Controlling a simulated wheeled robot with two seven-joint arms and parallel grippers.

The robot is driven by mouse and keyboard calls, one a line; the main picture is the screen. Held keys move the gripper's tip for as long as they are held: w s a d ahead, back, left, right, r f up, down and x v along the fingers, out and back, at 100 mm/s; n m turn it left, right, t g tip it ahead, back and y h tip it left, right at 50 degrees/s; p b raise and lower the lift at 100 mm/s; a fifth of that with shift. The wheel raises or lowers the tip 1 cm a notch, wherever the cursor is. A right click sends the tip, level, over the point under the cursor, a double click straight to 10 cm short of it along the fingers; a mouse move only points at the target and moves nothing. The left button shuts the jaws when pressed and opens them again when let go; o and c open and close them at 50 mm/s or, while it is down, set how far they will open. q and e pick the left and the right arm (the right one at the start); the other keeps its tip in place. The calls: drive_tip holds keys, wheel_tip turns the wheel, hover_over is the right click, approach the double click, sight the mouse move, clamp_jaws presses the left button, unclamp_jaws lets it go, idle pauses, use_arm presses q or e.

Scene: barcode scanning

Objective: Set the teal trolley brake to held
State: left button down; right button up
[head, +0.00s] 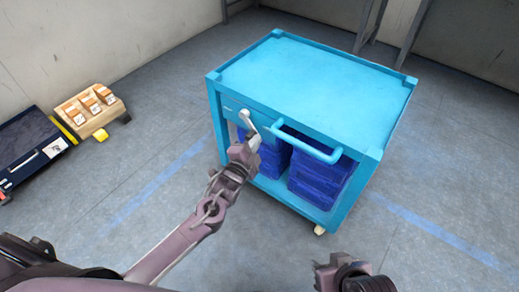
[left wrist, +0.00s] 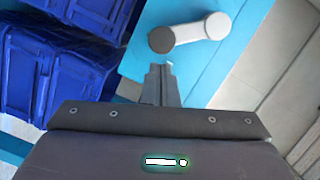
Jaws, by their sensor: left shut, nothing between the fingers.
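The teal trolley (head: 315,85) stands in the middle of the head view. A pale brake lever (head: 249,124) sits on its front panel, left of the handle bar, slanting from upper left to lower right. In the left wrist view the lever (left wrist: 190,33) shows a darker grey round end and a whiter round end. My left gripper (head: 245,149) is shut and empty, its tips just beside the lever; whether they touch is unclear. Its closed fingers (left wrist: 160,72) show below the grey end. My right gripper (head: 328,266) is at the bottom, away from the trolley; its jaw opening is unclear.
A teal handle bar (head: 310,146) sticks out from the trolley front. Blue crates (head: 318,180) fill the lower shelf. A dark blue platform (head: 28,145) and a wooden block with orange-and-white items (head: 90,107) lie at left. Floor around the trolley is mostly free.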

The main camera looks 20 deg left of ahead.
use_arm(q)
drive_tip(key=shift+w+a+f, duration=0.1)
drive_tip(key=shift+a, duration=0.15)
drive_tip(key=shift+a+f+m, duration=0.15)
drive_tip(key=shift+f+m, duration=0.1)
drive_tip(key=shift+m, duration=0.15)
use_arm(e)
drive_tip(key=shift+w+a, duration=0.1)
